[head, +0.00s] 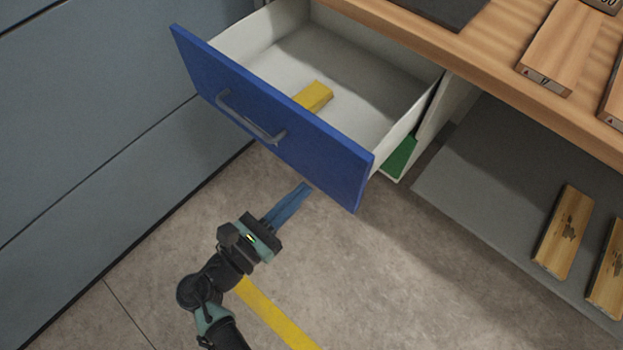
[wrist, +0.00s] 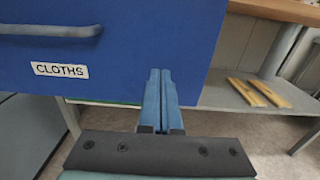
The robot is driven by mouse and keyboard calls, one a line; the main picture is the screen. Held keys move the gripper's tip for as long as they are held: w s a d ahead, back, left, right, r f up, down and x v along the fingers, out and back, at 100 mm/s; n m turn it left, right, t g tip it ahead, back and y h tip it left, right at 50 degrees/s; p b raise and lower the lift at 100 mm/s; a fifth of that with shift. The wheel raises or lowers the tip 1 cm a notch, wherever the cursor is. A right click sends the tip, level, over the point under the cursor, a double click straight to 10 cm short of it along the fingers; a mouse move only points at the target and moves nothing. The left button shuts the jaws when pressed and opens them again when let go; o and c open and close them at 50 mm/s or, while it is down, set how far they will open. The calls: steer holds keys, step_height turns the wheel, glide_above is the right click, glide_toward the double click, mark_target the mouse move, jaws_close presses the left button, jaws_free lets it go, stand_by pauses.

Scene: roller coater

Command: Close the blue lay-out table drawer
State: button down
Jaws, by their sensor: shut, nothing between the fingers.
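The blue drawer (head: 270,120) of the lay-out table is pulled well out in the head view, with its white interior showing. A yellow block (head: 315,97) lies inside it. A grey bar handle (head: 248,120) is on the front panel. In the wrist view the blue drawer front (wrist: 130,50) fills the upper left, with its handle (wrist: 50,30) and a label reading "CLOTHS" (wrist: 60,70). My gripper (head: 304,187) is shut and empty, in front of the panel's lower right part. In the wrist view the fingertips (wrist: 160,72) overlap the panel's lower right area; I cannot tell whether they touch it.
The wooden tabletop (head: 480,55) is above and behind the drawer. A lower grey shelf (head: 480,180) at right holds wooden blocks (head: 563,232). A green drawer or panel (head: 401,157) shows below the blue one. Grey cabinets (head: 90,110) stand close at left.

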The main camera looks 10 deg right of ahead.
mark_target(323, 171)
steer(key=shift+x, duration=2)
steer(key=shift+w+d, duration=0.25)
steer(key=shift+d, duration=0.15)
steer(key=b+x, duration=0.7)
steer(key=x, duration=1.8)
steer(key=shift+w+d+f+b, duration=0.1)
steer(key=shift+f+b, duration=0.05)
steer(key=shift+b, duration=0.25)
steer(key=shift+w+d, duration=0.3)
steer(key=shift+d+r, duration=0.1)
steer(key=shift+r, duration=0.3)
